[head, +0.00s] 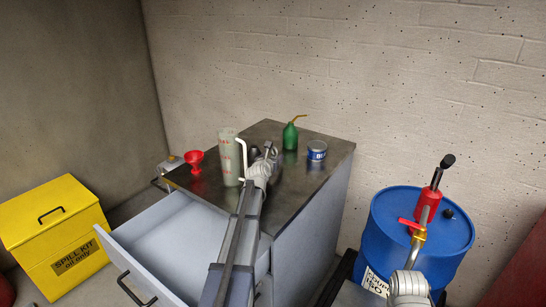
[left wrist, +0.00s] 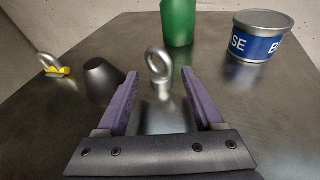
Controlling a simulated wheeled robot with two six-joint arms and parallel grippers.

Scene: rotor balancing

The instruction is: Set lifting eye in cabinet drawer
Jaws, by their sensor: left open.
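A plain silver lifting eye (left wrist: 158,65) stands upright on the dark cabinet top, its ring facing the left wrist camera. My left gripper (left wrist: 160,78) is open, with its purple fingers spread to either side of the eye in that view. I cannot tell whether the fingers reach it in depth. A second ring with a yellow part at its foot (left wrist: 50,67) stands farther left. In the head view my left gripper (head: 268,155) is over the cabinet top (head: 300,185). The drawer (head: 160,240) is pulled open, and its visible inside looks empty. My right gripper is not in view.
A dark cone (left wrist: 103,80) stands just left of the silver eye. A green oil can (head: 290,136), blue-labelled tin (head: 317,150), measuring jug (head: 229,160) and red funnel (head: 194,159) stand on the cabinet. A yellow spill kit (head: 60,240) and blue drum (head: 390,225) flank it.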

